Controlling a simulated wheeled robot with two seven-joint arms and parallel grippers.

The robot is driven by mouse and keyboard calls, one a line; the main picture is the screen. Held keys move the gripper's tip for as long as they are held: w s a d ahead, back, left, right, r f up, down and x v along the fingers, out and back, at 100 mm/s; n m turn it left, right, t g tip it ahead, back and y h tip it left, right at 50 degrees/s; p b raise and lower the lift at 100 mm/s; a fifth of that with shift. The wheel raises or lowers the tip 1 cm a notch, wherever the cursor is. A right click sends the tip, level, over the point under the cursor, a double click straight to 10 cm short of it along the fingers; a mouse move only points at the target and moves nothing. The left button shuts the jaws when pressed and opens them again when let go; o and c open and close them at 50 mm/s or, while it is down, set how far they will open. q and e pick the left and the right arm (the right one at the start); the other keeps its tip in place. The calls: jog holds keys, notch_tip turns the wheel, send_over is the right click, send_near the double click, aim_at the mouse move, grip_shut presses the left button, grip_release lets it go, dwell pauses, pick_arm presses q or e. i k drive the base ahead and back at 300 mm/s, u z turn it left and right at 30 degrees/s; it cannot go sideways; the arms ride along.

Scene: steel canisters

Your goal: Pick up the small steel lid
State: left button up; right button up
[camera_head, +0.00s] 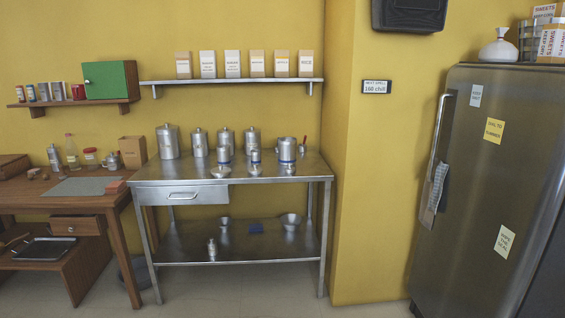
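Several steel canisters stand on the steel table (318,172). Three of them, with blue bands, stand nearer the front: a left one (223,154), a small middle one (255,156) and a wider right one (287,150). Low steel pieces that look like knobbed lids lie in front of these: a wide left one (220,172), a middle one (255,170) and a right one (290,169). The left one looks widest; which is smallest is hard to tell at this size. Neither of my grippers is in view.
Taller lidded canisters (167,142) line the back of the table. Its lower shelf (180,245) holds bowls and a small canister. A wooden desk (70,203) with jars stands at the left, a steel fridge (470,180) at the right. The floor in front is clear.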

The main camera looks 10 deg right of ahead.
aim_at(290, 168)
jog(key=i, duration=2.55)
jog(key=z, duration=0.15)
